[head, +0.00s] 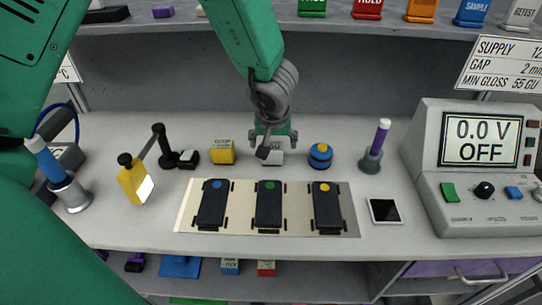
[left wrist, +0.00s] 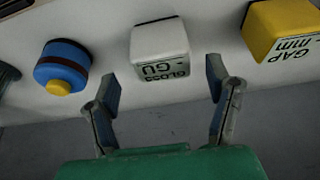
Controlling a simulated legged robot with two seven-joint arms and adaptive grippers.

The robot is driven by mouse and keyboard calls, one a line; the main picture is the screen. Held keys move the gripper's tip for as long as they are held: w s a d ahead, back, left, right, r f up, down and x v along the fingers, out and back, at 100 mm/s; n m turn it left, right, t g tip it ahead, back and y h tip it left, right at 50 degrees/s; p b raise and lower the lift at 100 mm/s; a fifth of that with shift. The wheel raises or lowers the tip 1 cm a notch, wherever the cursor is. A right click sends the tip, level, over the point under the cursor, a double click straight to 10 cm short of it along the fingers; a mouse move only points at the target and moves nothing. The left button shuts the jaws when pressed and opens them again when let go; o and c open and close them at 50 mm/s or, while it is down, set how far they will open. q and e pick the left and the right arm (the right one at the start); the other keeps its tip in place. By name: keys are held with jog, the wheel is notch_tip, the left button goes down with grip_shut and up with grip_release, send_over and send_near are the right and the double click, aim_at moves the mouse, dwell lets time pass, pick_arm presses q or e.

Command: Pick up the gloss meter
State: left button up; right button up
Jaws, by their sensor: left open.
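The gloss meter (left wrist: 160,50) is a small white block with a label reading "GLOSS - GU" in the left wrist view. In the head view the gloss meter (head: 271,154) stands on the bench behind the mat, partly hidden by my left gripper (head: 273,138). In the left wrist view my left gripper (left wrist: 165,95) is open. Its two fingers are spread to either side of the block's near end, with nothing between the tips that I can see held. Whether the fingers touch the block cannot be told. My right gripper is not in view.
A yellow gap gauge (head: 223,152) stands left of the gloss meter, and a blue round item (head: 320,156) stands right. A mat (head: 345,200) with three dark modules lies in front. A power supply (head: 480,165) is at the right. A shelf (head: 400,32) runs above the bench.

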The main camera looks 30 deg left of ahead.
aim_at(272, 145)
pick_arm(q)
jog(key=b+x, duration=0.2)
jog(key=x, duration=0.2)
jog(key=shift+s+f, duration=0.1)
jog(key=shift+s, duration=0.05)
jog(key=shift+f, duration=0.2)
jog(key=shift+a, duration=0.2)
jog(key=shift+c, duration=0.4)
jog(key=shift+a, duration=0.15)
jog(key=c, duration=1.3)
